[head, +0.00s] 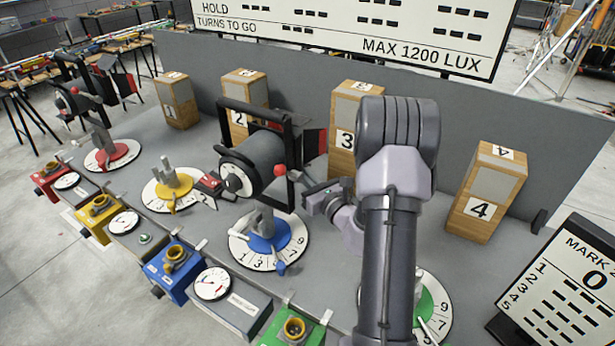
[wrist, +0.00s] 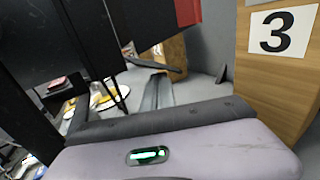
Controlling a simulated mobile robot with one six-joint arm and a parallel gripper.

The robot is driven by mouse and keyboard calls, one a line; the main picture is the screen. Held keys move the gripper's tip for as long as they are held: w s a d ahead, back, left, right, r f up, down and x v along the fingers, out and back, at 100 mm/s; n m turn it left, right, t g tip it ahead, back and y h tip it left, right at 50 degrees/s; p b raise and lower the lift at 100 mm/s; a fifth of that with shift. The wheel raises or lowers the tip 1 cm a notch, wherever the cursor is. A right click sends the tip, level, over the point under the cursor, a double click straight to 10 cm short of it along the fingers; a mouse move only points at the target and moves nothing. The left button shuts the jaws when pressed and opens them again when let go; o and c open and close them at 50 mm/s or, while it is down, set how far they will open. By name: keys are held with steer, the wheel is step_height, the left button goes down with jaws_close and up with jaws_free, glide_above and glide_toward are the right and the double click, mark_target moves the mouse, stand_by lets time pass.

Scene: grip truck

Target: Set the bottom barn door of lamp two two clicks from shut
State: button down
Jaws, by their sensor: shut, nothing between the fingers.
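Numbered wooden blocks stand along the grey back wall; block 3 (head: 343,140) is close behind my gripper and block 4 (head: 485,195) is farther right. A blue turntable (head: 268,238) lies below. Another lamp (head: 75,100) is at the left. Coloured boxes line the front edge.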

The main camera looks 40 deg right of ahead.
steer(key=shift+d+r, duration=0.1)
steer(key=shift+r, duration=0.05)
steer(key=shift+w+d+r+p, duration=0.15)
steer(key=shift+d+r+p, duration=0.15)
steer(key=shift+r+p, duration=0.3)
steer(key=shift+w+d+r+p, duration=0.1)
steer(key=shift+d+r+p, duration=0.15)
steer(key=shift+r+p, duration=0.3)
steer(key=shift+f, duration=0.1)
steer(key=shift+d+f+b, duration=0.2)
steer(key=shift+f+b, duration=0.4)
steer(key=shift+f, duration=0.05)
steer(key=shift+w+r, duration=0.1)
steer(key=s+a+b, duration=0.1)
steer(key=s+b, duration=0.1)
steer(key=s, duration=0.6)
